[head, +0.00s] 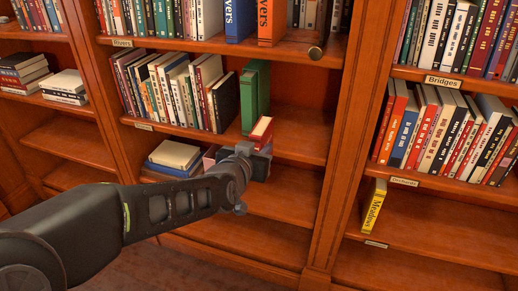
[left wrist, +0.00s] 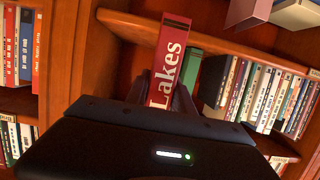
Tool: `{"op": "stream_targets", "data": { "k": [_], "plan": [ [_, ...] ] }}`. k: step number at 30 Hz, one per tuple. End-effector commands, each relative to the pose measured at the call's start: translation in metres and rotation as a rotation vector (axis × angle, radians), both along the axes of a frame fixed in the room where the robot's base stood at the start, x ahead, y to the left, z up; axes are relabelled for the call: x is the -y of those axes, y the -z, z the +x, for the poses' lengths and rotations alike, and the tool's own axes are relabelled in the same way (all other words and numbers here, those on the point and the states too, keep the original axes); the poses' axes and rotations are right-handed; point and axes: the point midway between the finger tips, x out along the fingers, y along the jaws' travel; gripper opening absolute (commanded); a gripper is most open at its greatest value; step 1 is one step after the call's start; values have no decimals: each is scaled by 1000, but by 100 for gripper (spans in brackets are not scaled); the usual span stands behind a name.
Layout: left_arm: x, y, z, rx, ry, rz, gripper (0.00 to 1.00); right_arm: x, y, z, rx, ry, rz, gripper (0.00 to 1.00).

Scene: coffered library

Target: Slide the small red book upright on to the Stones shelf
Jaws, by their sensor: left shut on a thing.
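My left gripper (head: 257,152) is shut on a small red book (head: 262,131), held upright in front of the middle bookcase. In the left wrist view the gripper (left wrist: 172,100) holds the book's lower end, and its red spine (left wrist: 168,65) reads "Lakes". In the head view the book overlaps the front of the shelf (head: 300,134) that holds two green books (head: 250,98); I cannot tell whether it touches the shelf. This shelf's label (head: 143,127) is too small to read, and no label legibly says Stones. My right gripper is not in view.
A leaning row of books (head: 170,88) fills the shelf left of the green books; the shelf is bare to their right. A wooden upright (head: 345,130) stands right. Stacked books (head: 175,155) lie on the shelf below.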

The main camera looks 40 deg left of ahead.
Motion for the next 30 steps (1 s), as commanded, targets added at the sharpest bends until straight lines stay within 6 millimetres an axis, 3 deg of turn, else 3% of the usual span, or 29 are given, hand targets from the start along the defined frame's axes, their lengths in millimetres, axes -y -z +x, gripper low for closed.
{"op": "stream_targets", "data": {
  "k": [8, 30],
  "plan": [
    [-5, 1, 15, 2, 0, 2, 0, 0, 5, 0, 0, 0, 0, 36],
    [-31, 3, 89, 2, 0, 1, 0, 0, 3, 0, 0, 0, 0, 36]
  ]
}}
